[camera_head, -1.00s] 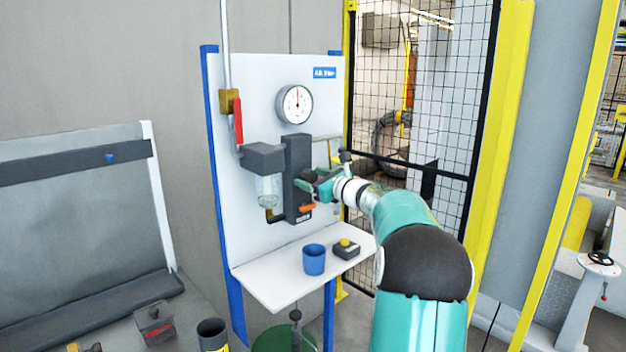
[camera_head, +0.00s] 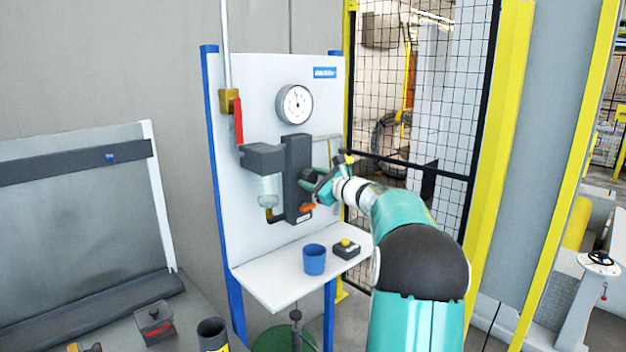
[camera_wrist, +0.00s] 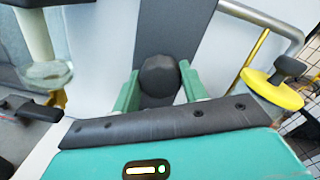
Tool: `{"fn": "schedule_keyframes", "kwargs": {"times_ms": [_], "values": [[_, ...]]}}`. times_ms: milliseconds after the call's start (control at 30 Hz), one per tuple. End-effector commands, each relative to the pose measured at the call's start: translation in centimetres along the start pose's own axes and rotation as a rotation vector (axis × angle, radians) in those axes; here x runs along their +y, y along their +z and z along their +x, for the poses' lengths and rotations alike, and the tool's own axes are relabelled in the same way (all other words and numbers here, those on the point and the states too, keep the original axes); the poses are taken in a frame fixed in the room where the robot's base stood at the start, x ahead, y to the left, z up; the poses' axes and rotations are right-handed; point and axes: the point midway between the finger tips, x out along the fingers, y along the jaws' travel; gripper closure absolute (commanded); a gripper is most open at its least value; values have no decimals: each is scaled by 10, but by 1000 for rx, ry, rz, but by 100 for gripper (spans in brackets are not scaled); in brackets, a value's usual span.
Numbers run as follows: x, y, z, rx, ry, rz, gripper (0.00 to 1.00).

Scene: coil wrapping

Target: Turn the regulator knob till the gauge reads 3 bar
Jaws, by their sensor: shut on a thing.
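The regulator knob (camera_wrist: 160,75) is dark and round, and shows in the wrist view between my two green fingers. My gripper (camera_wrist: 158,88) is shut on it, one finger at each side. The round white gauge (camera_head: 294,104) is above the block on the white panel. Its dark needle points up, leaning slightly left; the scale numbers are too small to read.
A clear filter bowl (camera_head: 268,190) hangs left of the block, and a red lever (camera_head: 238,120) is on the pipe. A blue cup (camera_head: 314,260) and a box with a yellow button (camera_head: 346,246) stand on the white shelf (camera_head: 275,285). A yellow handle (camera_wrist: 272,90) is right of my gripper.

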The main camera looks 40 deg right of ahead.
Motion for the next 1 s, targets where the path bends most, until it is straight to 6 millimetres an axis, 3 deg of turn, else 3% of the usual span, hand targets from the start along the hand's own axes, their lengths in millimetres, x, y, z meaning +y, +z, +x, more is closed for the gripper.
{"fn": "schedule_keyframes", "kwargs": {"times_ms": [500, 1000], "values": [[1, 0, 0, 9, 2, -310, 80], [1, 0, 0, 10, 2, -350, 80]]}}
